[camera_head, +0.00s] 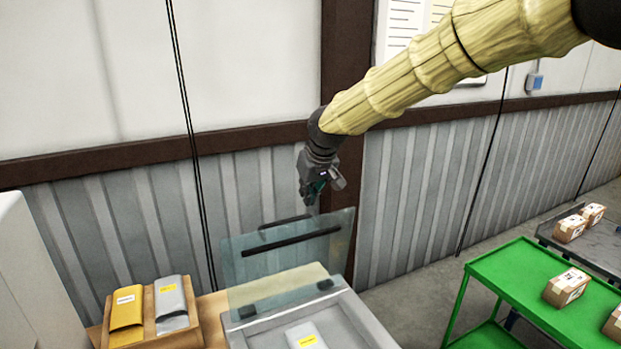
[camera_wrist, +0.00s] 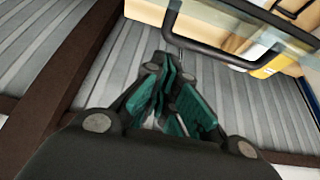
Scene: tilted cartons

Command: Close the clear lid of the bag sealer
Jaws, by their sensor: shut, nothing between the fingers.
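The bag sealer (camera_head: 362,322) is a light grey box at the bottom centre of the head view. Its clear lid (camera_head: 250,273) is raised, tilted up from dark hinges, with a dark bar across it and a dark handle (camera_head: 285,222) at its upper edge. A grey packet (camera_head: 300,333) with a yellow label lies inside the sealer. My gripper (camera_head: 312,196) is shut and empty, pointing down just above the lid's upper right edge in the head view. In the wrist view its teal-padded fingers (camera_wrist: 174,103) are together, close to the dark handle (camera_wrist: 172,28); contact is unclear.
A wooden tray (camera_head: 200,338) with yellow and grey mailers stands left of the sealer. A ribbed wall (camera_head: 420,200) with a brown post (camera_head: 343,80) is behind. A green cart (camera_head: 510,275) with cartons is at right, with floor between.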

